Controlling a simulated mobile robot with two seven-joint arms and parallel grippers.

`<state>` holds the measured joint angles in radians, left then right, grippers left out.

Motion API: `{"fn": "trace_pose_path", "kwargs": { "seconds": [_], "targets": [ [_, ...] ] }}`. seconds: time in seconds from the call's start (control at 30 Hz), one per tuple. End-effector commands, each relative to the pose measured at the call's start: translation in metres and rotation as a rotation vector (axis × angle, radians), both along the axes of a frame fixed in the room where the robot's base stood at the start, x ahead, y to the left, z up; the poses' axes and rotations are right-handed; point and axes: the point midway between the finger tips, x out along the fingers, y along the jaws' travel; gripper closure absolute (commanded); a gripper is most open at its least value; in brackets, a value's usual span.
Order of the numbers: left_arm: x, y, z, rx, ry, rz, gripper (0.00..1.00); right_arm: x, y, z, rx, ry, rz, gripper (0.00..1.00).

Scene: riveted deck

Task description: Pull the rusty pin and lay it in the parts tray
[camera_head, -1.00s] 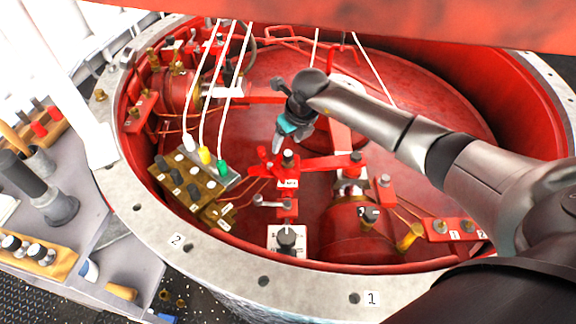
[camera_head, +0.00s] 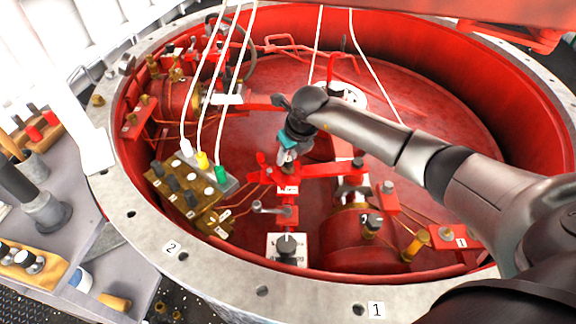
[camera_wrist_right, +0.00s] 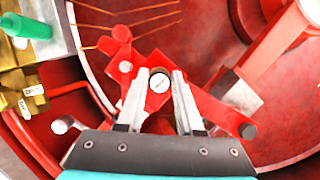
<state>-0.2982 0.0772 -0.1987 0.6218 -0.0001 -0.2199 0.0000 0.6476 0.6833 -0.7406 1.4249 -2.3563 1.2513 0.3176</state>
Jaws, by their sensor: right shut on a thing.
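My right gripper (camera_head: 288,160) reaches down into the red round well and is at the red bracket (camera_head: 325,171). In the wrist view its two fingers (camera_wrist_right: 159,84) are shut on a round pale-topped head, which I take to be the pin (camera_wrist_right: 159,81). The head stands in the red bracket, and its shaft is hidden below. I cannot make out rust on it. In the head view the gripper covers most of the pin. I cannot identify a parts tray for certain. My left gripper is not in view.
A brass block (camera_head: 187,191) with white, yellow and green plugs and hanging cables stands left of the gripper. A lever (camera_head: 270,208) and a black knob (camera_head: 287,246) are in front. A grey bench (camera_head: 70,240) holds parts at left.

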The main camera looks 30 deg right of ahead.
Motion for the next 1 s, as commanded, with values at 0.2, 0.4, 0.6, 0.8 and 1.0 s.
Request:
{"fn": "trace_pose_path", "kwargs": {
  "seconds": [0.2, 0.4, 0.6, 0.8, 1.0],
  "targets": [
    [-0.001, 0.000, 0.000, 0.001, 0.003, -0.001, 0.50, 0.000, 0.000, 0.000, 0.000, 0.000, 0.000, 0.97],
    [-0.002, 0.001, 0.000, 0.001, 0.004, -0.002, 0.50, 0.000, 0.000, 0.000, 0.000, 0.000, 0.000, 1.00],
    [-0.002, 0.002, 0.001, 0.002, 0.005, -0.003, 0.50, 0.000, 0.000, 0.002, 0.000, -0.001, 0.000, 1.00],
    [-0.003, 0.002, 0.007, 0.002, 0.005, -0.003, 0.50, 0.000, 0.000, 0.009, 0.000, -0.001, 0.000, 1.00],
    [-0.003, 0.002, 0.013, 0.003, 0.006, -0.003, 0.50, 0.000, 0.000, 0.016, 0.000, -0.001, 0.000, 1.00]
  ]
}}
